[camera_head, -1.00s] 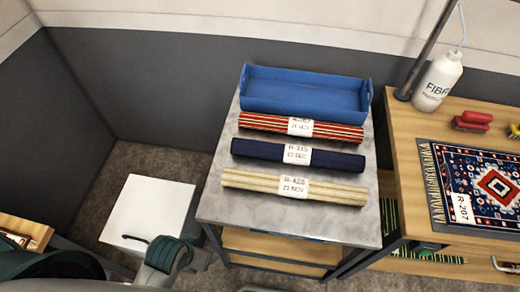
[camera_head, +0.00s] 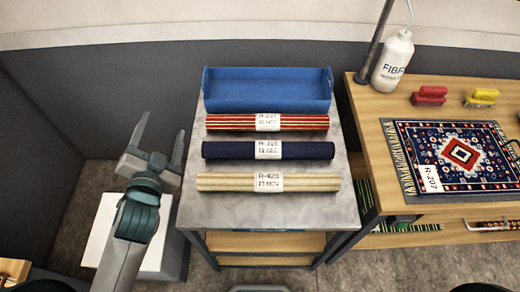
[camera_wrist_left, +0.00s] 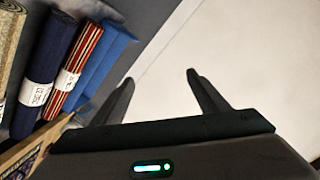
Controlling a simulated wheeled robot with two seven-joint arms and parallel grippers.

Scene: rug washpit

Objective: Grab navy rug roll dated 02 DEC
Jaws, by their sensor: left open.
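The navy rug roll (camera_head: 225,150) lies crosswise on a grey-topped stand (camera_head: 210,210), between a red striped roll (camera_head: 225,123) behind and a cream roll (camera_head: 225,182) in front. Its white label reads DEC, but the day is too small to read surely. In the left wrist view the navy roll (camera_wrist_left: 45,65) is at the upper left, outside the jaws. My left gripper (camera_head: 160,132) is open and empty, left of the stand and apart from the rolls. It also shows in the left wrist view (camera_wrist_left: 159,78). My right gripper is not in view.
A blue tray (camera_head: 267,105) stands behind the rolls. At right, a wooden bench (camera_head: 375,160) holds a patterned rug (camera_head: 410,165), a white bottle (camera_head: 392,62) and red and yellow brushes. A white box (camera_head: 100,230) stands on the floor at left. A dark wall runs behind.

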